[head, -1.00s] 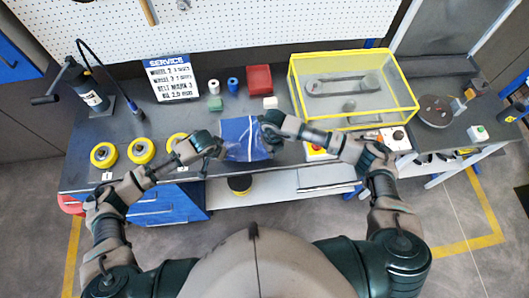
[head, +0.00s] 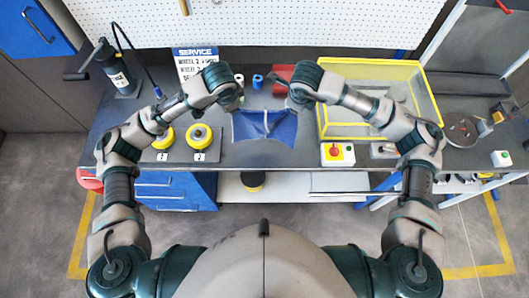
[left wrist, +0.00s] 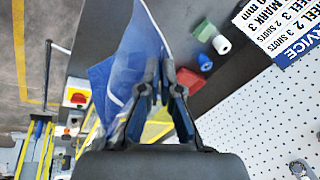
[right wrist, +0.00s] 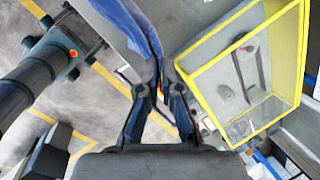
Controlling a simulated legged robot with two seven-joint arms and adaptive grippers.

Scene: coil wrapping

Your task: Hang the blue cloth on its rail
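The blue cloth (head: 265,127) is stretched between my two grippers over the front part of the bench, its upper edge sagging and its lower edge spread wide. My left gripper (head: 236,104) is at its upper left corner, and the left wrist view shows the cloth (left wrist: 128,62) running in between the nearly closed fingers (left wrist: 160,68). My right gripper (head: 292,104) is at the upper right corner; in the right wrist view the cloth (right wrist: 138,32) runs down between the fingers (right wrist: 158,88).
A yellow-framed clear case (head: 375,130) stands right of the cloth, with a red-button box (head: 338,154) in front. Yellow wheels (head: 200,136) sit on the left, partly under my left arm. A red bin (head: 283,78), small spools (head: 257,81) and a service sign (head: 195,57) stand behind.

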